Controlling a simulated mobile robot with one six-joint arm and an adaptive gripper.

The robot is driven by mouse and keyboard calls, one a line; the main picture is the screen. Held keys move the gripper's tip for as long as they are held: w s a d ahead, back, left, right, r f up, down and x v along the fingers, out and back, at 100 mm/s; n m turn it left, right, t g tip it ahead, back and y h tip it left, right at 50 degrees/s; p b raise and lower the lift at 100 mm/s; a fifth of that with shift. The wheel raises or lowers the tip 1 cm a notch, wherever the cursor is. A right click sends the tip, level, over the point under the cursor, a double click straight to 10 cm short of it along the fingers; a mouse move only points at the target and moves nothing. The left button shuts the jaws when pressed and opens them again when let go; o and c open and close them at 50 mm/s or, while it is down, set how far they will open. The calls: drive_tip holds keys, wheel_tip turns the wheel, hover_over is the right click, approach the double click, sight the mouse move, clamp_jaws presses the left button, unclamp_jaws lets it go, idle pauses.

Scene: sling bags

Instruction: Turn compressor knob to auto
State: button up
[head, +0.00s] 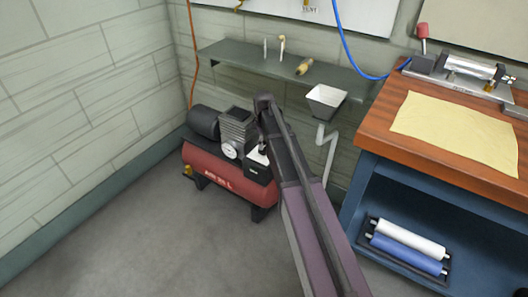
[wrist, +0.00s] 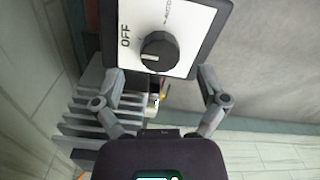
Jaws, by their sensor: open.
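The compressor (head: 222,177) is a red tank with a dark motor and finned pump, standing on the floor by the wall. Its switch box (head: 258,168) is at the right end, partly behind my arm. In the wrist view, the round black knob (wrist: 159,51) sits on a white panel (wrist: 190,30) with a dark frame. OFF is printed left of the knob and AUTO above it. A pale mark on the knob seems to point left, towards the OFF side. My gripper (wrist: 160,74) is open and empty, its fingers spread either side below the knob, not visibly touching it.
A wooden-topped bench (head: 385,130) with a yellow cloth (head: 455,132) stands at the right. Open floor (head: 150,245) lies in front.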

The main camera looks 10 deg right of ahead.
drive_tip(key=shift+f+b, duration=1.3)
drive_tip(key=shift+f, duration=0.3)
drive_tip(key=shift+c, duration=0.2)
drive_tip(key=c, duration=1.1)
